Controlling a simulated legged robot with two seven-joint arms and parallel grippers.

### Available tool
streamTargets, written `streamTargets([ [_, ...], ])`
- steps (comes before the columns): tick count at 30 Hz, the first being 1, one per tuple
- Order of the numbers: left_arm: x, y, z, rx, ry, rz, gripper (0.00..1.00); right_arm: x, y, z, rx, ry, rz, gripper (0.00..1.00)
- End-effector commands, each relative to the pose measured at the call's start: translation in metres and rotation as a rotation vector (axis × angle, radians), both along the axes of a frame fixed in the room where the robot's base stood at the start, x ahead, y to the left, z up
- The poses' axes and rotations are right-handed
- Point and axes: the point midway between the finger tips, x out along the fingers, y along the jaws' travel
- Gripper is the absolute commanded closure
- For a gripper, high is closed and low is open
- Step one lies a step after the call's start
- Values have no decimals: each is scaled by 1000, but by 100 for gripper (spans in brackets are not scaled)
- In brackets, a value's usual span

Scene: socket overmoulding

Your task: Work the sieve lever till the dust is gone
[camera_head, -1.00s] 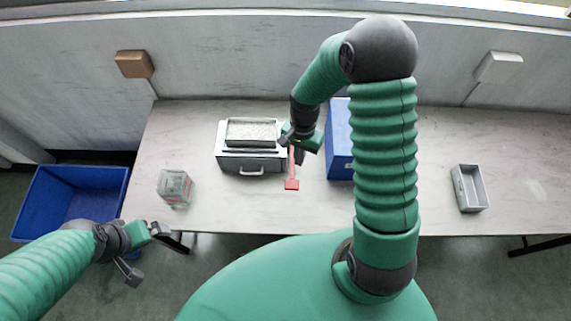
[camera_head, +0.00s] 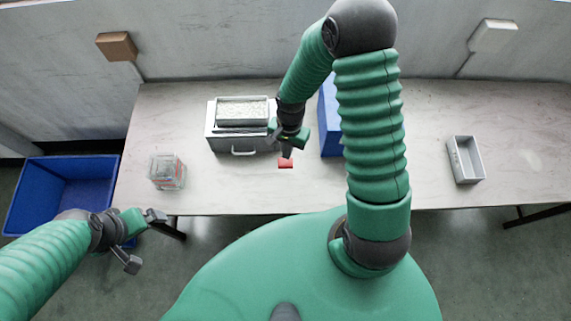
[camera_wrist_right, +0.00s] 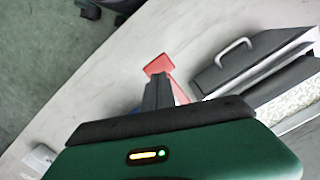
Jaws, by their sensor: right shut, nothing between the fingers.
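The sieve box (camera_head: 212,132) is a pale box with a dark front and a handle. On its top sits a sieve tray holding pale grainy material (camera_head: 242,109); dust cannot be told apart from it. The sieve lever (camera_head: 285,163) is red with a flat end, sticking out at the box's right; my right gripper hides much of it. My right gripper (camera_head: 287,151) is shut and empty, its fingertips over the lever. In the right wrist view the fingers (camera_wrist_right: 157,90) overlap the lever (camera_wrist_right: 158,65); contact cannot be told. My left gripper (camera_head: 155,216) is by the table's front left edge, its jaws unclear.
A blue box (camera_head: 328,120) stands close right of my right gripper. A clear container with red marks (camera_head: 167,171) is at the table's left. A grey tray (camera_head: 466,160) is at the right. A blue bin (camera_head: 30,195) is on the floor. The table's middle front is clear.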

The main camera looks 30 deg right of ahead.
Motion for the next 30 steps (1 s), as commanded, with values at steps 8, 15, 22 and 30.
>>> streamTargets([
  [8,0,0,-18,0,0,0,0,-1,2,-19,0,0,1,100],
  [15,0,0,-18,0,0,0,0,-1,2,-19,0,0,1,100],
  [22,0,0,-34,0,0,0,0,-2,1,-41,0,3,-1,100],
  [30,0,0,-50,0,0,0,0,-1,2,-65,0,1,2,100],
])
